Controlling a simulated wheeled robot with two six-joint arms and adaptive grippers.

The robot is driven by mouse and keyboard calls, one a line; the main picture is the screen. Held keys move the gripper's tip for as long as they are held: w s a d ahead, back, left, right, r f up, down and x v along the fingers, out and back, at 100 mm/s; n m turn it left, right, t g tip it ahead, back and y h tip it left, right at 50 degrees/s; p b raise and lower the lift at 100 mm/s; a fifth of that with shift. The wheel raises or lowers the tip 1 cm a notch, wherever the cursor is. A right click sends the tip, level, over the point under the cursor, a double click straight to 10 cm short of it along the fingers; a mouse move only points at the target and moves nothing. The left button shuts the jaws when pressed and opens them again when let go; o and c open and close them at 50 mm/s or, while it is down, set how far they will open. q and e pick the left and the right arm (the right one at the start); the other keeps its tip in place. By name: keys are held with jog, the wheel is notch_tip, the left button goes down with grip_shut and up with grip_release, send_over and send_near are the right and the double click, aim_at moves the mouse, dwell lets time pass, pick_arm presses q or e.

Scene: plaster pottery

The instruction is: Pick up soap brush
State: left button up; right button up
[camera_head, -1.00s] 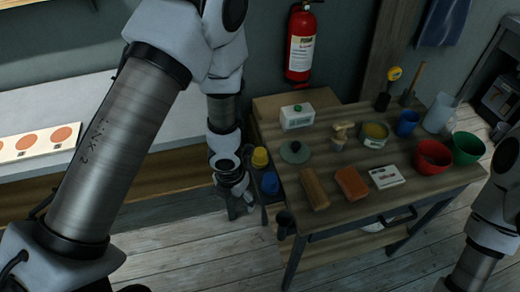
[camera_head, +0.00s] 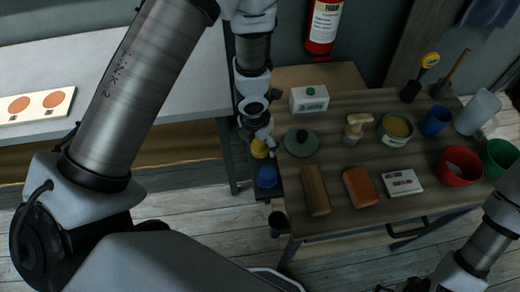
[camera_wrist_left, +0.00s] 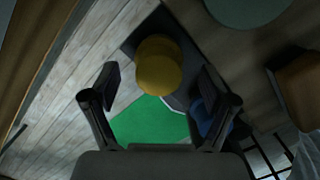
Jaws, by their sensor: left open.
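A small pale brush with a knobbed head, which looks like the soap brush (camera_head: 354,129), stands near the middle of the wooden table (camera_head: 340,215), left of a tin with yellow contents. My left gripper (camera_head: 262,143) is at the table's left side, well left of the brush, by a yellow-topped jar (camera_head: 259,149). In the left wrist view its open fingers (camera_wrist_left: 158,82) point toward the yellow jar, with nothing held. A finger partly hides a blue jar (camera_wrist_left: 204,116). The brush cannot be made out in the wrist view. My right gripper is not clearly shown.
A green lid (camera_head: 301,143), white carton (camera_head: 309,99), wooden block (camera_head: 315,190), orange block (camera_head: 360,187) and white box (camera_head: 402,184) lie around the brush. Tin (camera_head: 395,129), blue cup (camera_head: 435,121), and red bowl (camera_head: 460,166) stand to its right.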

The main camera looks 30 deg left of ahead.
aim_at(260, 146)
pick_arm(q)
jog(key=f, duration=0.1)
jog(key=w+f, duration=0.1)
jog(key=f, duration=0.1)
jog(key=shift+w+f, duration=0.1)
jog(key=shift+f, duration=0.1)
jog(key=shift+w, duration=0.1)
jog(key=shift+r, duration=0.2)
jog(key=shift+s+r, duration=0.1)
jog(key=shift+s, duration=0.2)
jog(key=c, duration=1.3)
pick_arm(e)
jog(key=shift+w+f, duration=0.3)
jog(key=shift+f, duration=0.65)
pick_arm(q)
jog(key=shift+o, duration=0.2)
